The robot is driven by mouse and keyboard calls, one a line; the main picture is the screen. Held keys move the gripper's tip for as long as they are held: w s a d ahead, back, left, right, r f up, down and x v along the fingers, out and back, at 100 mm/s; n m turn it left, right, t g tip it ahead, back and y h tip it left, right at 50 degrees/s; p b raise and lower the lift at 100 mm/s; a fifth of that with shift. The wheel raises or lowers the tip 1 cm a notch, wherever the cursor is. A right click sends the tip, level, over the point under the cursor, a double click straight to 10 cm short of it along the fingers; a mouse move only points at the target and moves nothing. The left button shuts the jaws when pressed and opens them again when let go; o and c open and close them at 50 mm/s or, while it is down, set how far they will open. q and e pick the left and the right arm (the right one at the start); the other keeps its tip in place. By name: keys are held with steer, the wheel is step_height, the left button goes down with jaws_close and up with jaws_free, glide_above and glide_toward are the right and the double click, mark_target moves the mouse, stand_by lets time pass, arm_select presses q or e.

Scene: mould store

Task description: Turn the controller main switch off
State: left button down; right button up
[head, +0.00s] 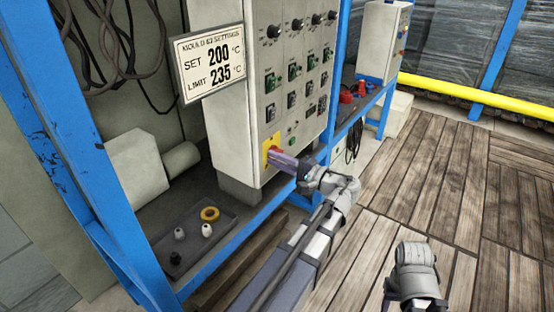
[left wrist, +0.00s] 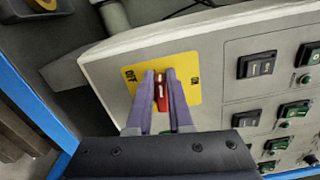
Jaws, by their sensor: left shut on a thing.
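The controller (head: 285,80) is a light grey cabinet on the blue rack. Its main switch is a red handle (left wrist: 162,92) on a yellow plate (head: 267,146), low on the panel front. The plate also shows in the left wrist view (left wrist: 188,68), with dark marks near its left and right edges. My left gripper (head: 278,158) is at the switch, its two purple fingers shut on the red handle, one on each side. The fingers hide part of the handle. My right gripper (head: 416,304) is low at the bottom edge, away from the panel; its jaws are not clear.
Knobs and black and green rocker switches fill the panel beside the main switch. A settings sign (head: 209,62) hangs at its left. A dark tray (head: 222,240) with small parts lies on the shelf below. The wooden floor (head: 440,180) at right is clear.

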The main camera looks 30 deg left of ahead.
arm_select(q)
steer(key=shift+w+f+n, duration=0.1)
steer(key=shift+f+n, duration=0.05)
steer(key=shift+n, duration=0.55)
steer(key=shift+a, duration=0.1)
steer(key=c, duration=0.8)
jaws_free()
steer(key=shift+f, duration=0.1)
steer(key=shift+s+d, duration=0.15)
steer(key=shift+d, duration=1.85)
steer(key=shift+s+d, duration=0.15)
steer(key=shift+d, duration=1.85)
